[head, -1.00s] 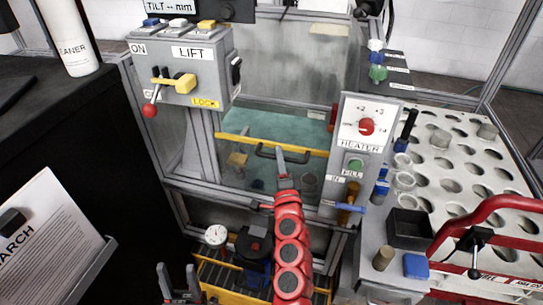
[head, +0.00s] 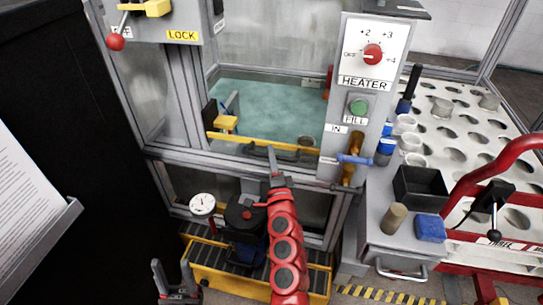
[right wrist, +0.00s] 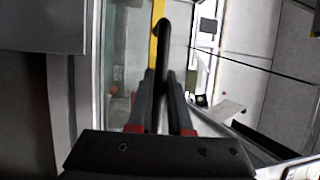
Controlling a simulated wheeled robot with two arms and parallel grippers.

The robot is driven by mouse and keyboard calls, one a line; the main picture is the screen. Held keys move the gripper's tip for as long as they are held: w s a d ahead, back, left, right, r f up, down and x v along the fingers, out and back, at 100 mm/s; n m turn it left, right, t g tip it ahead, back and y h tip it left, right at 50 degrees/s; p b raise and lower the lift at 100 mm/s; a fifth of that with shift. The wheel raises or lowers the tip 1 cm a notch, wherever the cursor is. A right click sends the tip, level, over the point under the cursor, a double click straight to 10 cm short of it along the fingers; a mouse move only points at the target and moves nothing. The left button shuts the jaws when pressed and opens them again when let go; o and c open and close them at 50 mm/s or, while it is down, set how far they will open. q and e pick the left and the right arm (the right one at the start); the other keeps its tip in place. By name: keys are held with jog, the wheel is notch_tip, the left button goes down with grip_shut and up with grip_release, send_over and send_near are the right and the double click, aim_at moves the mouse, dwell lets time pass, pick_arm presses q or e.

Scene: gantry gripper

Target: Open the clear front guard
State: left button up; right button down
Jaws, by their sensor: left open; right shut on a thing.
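Teal liquid shows above and behind the bar. My right gripper (head: 272,160) is at the guard's dark handle, which it mostly hides in the head view. In the right wrist view the black handle (right wrist: 172,45) runs between the fingers of my right gripper (right wrist: 160,88), shut on it, beside the yellow bar (right wrist: 155,48). My left gripper (head: 176,280) is open and empty, low at the left.
A heater panel (head: 372,85) with a red knob and a blue-handled valve (head: 355,159) stand just right of the guard. A lift box with a LOCK label (head: 182,35) is at the upper left. A gauge (head: 203,204) and yellow-sided roller bed (head: 230,283) lie below.

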jog(key=c, duration=0.8)
grip_release()
jog(key=shift+c, duration=0.2)
jog(key=shift+s, duration=0.1)
jog(key=p+v, duration=0.1)
jog(key=v, duration=1.6)
